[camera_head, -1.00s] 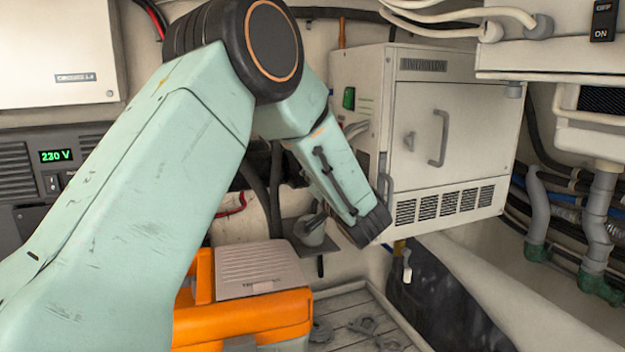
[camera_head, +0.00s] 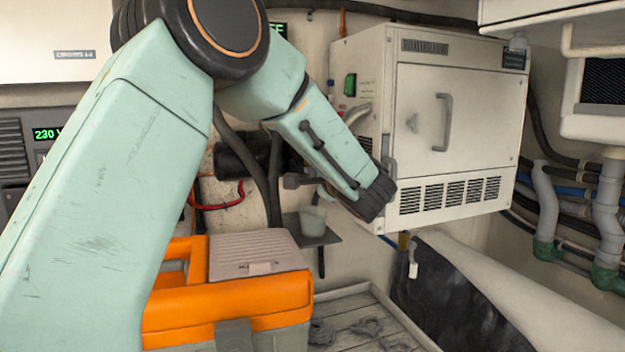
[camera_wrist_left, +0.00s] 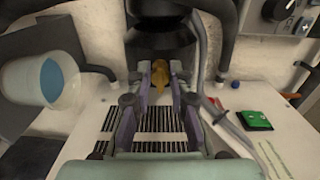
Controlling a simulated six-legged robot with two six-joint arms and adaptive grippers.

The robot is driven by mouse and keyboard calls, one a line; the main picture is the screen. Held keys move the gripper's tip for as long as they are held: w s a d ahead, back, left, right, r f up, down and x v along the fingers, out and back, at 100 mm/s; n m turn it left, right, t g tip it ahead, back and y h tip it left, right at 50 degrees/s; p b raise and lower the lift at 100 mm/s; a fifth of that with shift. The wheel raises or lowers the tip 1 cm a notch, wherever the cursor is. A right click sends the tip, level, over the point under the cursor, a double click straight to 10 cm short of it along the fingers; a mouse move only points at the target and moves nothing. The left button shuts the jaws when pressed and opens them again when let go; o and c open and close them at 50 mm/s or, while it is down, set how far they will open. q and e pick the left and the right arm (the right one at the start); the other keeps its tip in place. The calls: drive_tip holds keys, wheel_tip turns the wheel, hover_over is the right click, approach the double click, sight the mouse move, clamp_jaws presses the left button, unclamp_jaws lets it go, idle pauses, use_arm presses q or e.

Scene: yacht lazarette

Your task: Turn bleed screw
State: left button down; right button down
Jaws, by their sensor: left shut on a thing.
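In the left wrist view, my left gripper (camera_wrist_left: 158,84) is closed around a small brass-yellow piece (camera_wrist_left: 161,72), which appears to be the bleed screw. The piece sits just below a black cylindrical body (camera_wrist_left: 160,42), and the fingers cover its sides. In the head view, my left arm reaches to the left side of a white cabinet (camera_head: 455,130). My right gripper shows in neither view.
A cup with blue inside (camera_wrist_left: 45,82) stands left in the wrist view; in the head view a cup (camera_head: 313,220) sits on a small dark shelf. An orange toolbox (camera_head: 225,318) stands below. Dark hoses (camera_head: 250,160) run behind my arm. A green switch (camera_wrist_left: 255,119) is on the cabinet's side.

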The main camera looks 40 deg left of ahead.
use_arm(q)
drive_tip(key=shift+w+d+f+m+b, duration=0.1)
drive_tip(key=shift+m+b, duration=0.25)
drive_tip(key=shift+m, duration=4.2)
drive_tip(key=shift+w+d+f+m+b, duration=0.1)
drive_tip(key=shift+m+b, duration=0.2)
drive_tip(key=shift+m, duration=4.25)
drive_tip(key=c, duration=1.5)
unclamp_jaws()
drive_tip(key=shift+s, duration=0.1)
drive_tip(key=shift+c, duration=0.2)
drive_tip(key=o, duration=0.3)
drive_tip(key=shift+r, duration=0.25)
drive_tip(key=v, duration=1.2)
